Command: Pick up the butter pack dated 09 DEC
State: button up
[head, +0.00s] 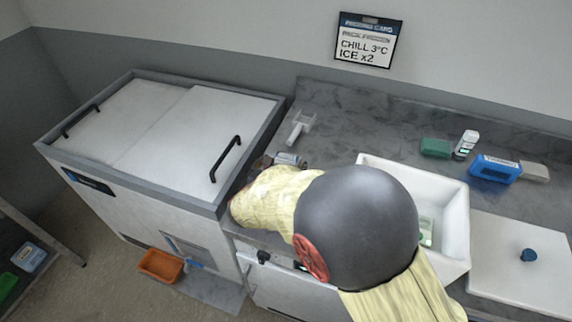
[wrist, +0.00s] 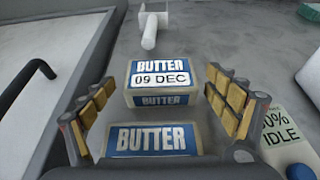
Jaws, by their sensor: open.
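In the wrist view a butter pack dated 09 DEC (wrist: 158,80), with a blue and white label, sits between the fingers of my gripper (wrist: 160,95). The gripper is open, with gold-padded fingers apart on either side of the pack. I cannot tell whether either finger touches it. A second butter pack (wrist: 152,139) is nearer the camera, below the dated one in the picture; no date shows on it. In the head view my arm hides most of the gripper and the packs.
A white scoop (head: 299,126) lies beyond the packs. A chest freezer (head: 150,130) with black handles stands left. A white bin (head: 456,225) is at right, with a green block (head: 436,148) and a blue pack (head: 494,168) behind. An IDLE display (wrist: 280,130) is close right.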

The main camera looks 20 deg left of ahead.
jog(key=shift+c, duration=0.6)
jog(key=c, duration=1.2)
jog(key=shift+c, duration=0.6)
jog(key=shift+r, duration=0.15)
